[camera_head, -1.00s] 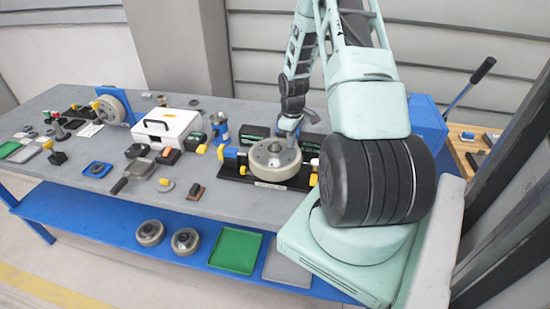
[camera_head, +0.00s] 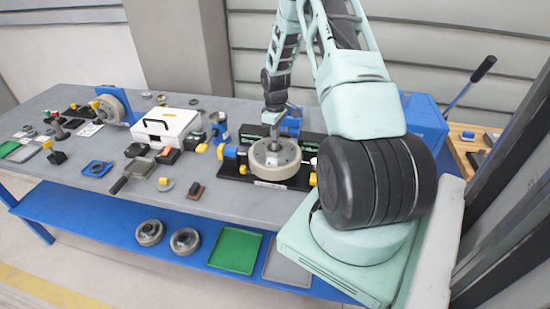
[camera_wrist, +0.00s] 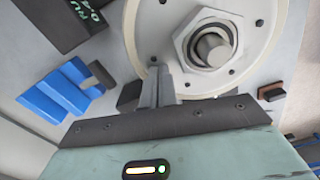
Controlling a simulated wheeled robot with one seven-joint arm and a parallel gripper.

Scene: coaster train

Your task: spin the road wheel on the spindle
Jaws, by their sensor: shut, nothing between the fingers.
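The road wheel (camera_head: 276,163) is a grey disc with a pale rim, lying flat on a black stand on the bench. In the wrist view the wheel (camera_wrist: 265,75) fills the upper right. A large hex nut and the spindle end (camera_wrist: 212,47) show at its centre. My gripper (camera_head: 274,143) points down over the wheel, fingers shut and empty. In the wrist view the closed fingertips (camera_wrist: 157,72) overlap the wheel's face near its rim, beside a small hole. I cannot tell whether they touch the wheel.
Blue and yellow clamp parts (camera_head: 231,152) stand left of the wheel. Dark boxes with green marks (camera_head: 254,132) stand behind it. A white case (camera_head: 166,130) is further left. A second wheel (camera_head: 109,109) stands upright on a blue mount. Spare wheels and trays lie on the lower shelf.

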